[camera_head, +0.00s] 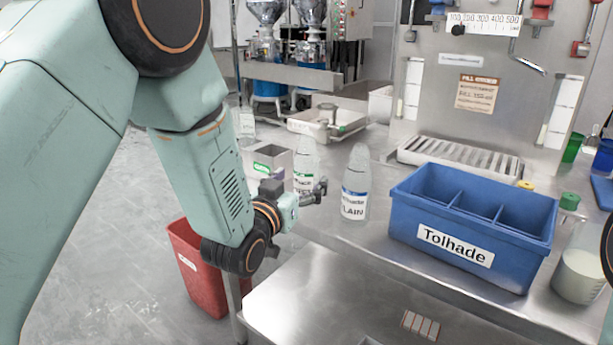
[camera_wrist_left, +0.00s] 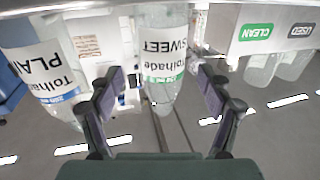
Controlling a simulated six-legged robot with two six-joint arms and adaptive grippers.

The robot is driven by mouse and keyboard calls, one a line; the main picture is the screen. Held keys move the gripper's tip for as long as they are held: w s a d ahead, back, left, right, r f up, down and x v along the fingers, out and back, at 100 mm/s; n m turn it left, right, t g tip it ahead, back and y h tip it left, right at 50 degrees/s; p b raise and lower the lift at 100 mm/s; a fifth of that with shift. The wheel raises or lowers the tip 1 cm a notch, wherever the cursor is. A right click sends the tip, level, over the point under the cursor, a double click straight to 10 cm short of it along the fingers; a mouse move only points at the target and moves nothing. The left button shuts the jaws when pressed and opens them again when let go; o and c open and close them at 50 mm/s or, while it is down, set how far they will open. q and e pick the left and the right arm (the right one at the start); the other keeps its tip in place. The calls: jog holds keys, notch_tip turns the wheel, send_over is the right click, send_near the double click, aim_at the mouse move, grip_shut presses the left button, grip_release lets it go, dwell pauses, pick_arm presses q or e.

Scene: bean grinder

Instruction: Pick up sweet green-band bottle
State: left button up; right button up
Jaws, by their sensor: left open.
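The sweet green-band bottle (camera_head: 306,158) is clear with a white label and stands upright on the steel counter. My left gripper (camera_head: 308,192) is in front of its lower part and hides some of it. In the left wrist view the bottle (camera_wrist_left: 164,50), labelled SWEET, appears inverted, between the spread fingers of the left gripper (camera_wrist_left: 161,84). The fingers are open, with gaps on both sides of the bottle. I cannot tell how far the bottle is beyond the fingertips. My right gripper is not in view.
A blue-band PLAIN bottle (camera_head: 355,180) stands close on the right; it also shows in the wrist view (camera_wrist_left: 42,70). A blue divided Tolhade crate (camera_head: 440,242) stands further right. A grey CLEAN/USED box (camera_wrist_left: 275,22) stands on the other side. A red bin (camera_head: 195,275) is below.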

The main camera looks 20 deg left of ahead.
aim_at(301, 180)
pick_arm(q)
jog(key=w, duration=0.1)
jog(key=w+b, duration=0.1)
jog(key=w, duration=0.1)
jog(key=shift+w+d+f, duration=0.2)
jog(key=shift+w+f, duration=0.1)
jog(key=shift+f, duration=0.05)
jog(key=shift+w, duration=0.55)
jog(key=shift+s+a, duration=0.1)
jog(key=shift+r, duration=0.1)
jog(key=shift+c, duration=0.2)
jog(key=c, duration=1)
